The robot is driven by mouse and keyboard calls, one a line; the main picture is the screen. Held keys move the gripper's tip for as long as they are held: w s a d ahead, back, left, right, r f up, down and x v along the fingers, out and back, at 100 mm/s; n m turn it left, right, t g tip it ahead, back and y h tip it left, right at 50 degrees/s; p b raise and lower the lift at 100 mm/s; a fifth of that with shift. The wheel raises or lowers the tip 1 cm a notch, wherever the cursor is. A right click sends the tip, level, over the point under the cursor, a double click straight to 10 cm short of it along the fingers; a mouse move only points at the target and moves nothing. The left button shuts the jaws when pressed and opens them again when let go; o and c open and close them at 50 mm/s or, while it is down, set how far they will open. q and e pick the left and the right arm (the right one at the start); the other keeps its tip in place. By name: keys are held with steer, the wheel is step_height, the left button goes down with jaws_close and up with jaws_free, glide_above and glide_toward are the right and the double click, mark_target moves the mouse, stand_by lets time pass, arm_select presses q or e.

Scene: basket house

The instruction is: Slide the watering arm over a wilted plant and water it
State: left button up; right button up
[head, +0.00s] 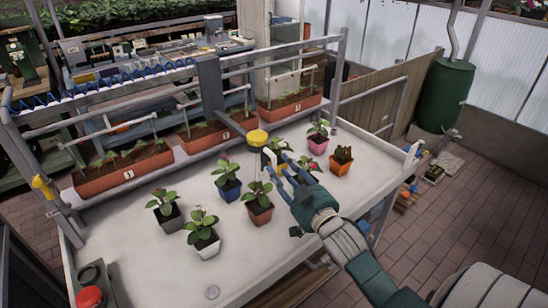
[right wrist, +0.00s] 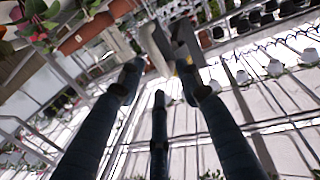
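The watering arm (head: 209,85) is a grey bracket on the rail above the white planting table (head: 290,240). A brownish, drooping plant (head: 342,155) in an orange pot stands at the right; the other plants look green. My right gripper (head: 276,168) is beside the yellow part, fingers spread. In the right wrist view a grey bar (right wrist: 158,45) with some yellow lies just past the fingertips, and I see no firm closing on it. My left gripper is out of view.
Several green potted plants stand close by, including a blue pot (head: 229,189) and a terracotta pot (head: 260,213). Long numbered planters (head: 123,174) line the back edge. A red button (head: 90,297) is at the front left.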

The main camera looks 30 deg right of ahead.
mark_target(275, 160)
steer(key=shift+w+d+p, duration=0.15)
steer(key=shift+w+p, duration=0.05)
steer(key=shift+w, duration=0.95)
steer(key=shift+w+d+p, duration=0.1)
steer(key=shift+w+p, duration=0.1)
steer(key=shift+w, duration=0.9)
steer(key=shift+c, duration=0.3)
jaws_close()
